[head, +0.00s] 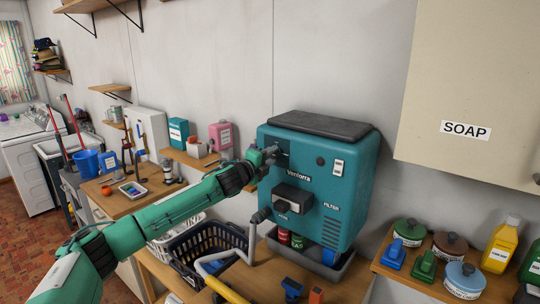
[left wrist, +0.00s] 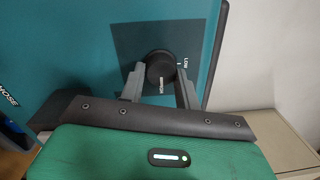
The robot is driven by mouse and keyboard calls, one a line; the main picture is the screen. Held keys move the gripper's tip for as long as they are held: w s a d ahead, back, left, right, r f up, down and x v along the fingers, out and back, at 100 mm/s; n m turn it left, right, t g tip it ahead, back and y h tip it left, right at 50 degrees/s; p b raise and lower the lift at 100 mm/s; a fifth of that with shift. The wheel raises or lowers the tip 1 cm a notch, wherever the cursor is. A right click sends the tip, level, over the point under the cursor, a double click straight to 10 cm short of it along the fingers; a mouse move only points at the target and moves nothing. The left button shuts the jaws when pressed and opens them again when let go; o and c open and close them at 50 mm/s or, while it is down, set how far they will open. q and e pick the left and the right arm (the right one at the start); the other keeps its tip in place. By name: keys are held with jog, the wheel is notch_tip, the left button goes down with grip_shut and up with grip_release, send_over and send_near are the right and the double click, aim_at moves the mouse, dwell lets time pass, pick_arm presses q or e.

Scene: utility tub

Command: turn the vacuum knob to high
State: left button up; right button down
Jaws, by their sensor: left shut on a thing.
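The vacuum is a teal box (head: 345,185) with a dark top, the name "Ventorra" and a "FILTER" label, standing over a grey tray against the wall. Its black round knob (left wrist: 160,72) shows in the left wrist view, with a "LOW" label to its right in that picture. My left gripper (head: 271,156) reaches the upper left of the vacuum's front. In the left wrist view its fingers (left wrist: 160,85) are on both sides of the knob, shut on it. In the head view the gripper hides the knob. The knob's pointer setting cannot be made out. My right gripper is not in view.
A grey hose (head: 248,238) curves down beside a dark basket (head: 208,240), left of the vacuum. A dark block (head: 292,198) juts from the vacuum's front below the gripper. Bottles and lidded pots stand on the right shelf (head: 400,272), below a cream "SOAP" cabinet (head: 470,85).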

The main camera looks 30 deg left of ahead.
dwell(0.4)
pick_arm(q)
jog(key=o, duration=1)
jog(key=shift+s+f+b, duration=0.2)
jog(key=shift+s+b, duration=0.2)
jog(key=shift+s, duration=0.1)
jog(key=shift+s+a+f+b, duration=0.1)
jog(key=shift+s+a+b, duration=0.1)
jog(key=shift+s+b, duration=1.5)
jog(key=shift+s+a+f+b, duration=0.15)
jog(key=shift+s+b, duration=0.65)
jog(key=shift+s, duration=1.75)
jog(key=shift+s+a+r+b, duration=0.1)
jog(key=shift+s+a+b, duration=0.1)
jog(key=shift+s+b, duration=1.5)
jog(key=shift+s+f+p, duration=0.1)
jog(key=shift+s+p, duration=0.3)
jog(key=shift+p, duration=0.05)
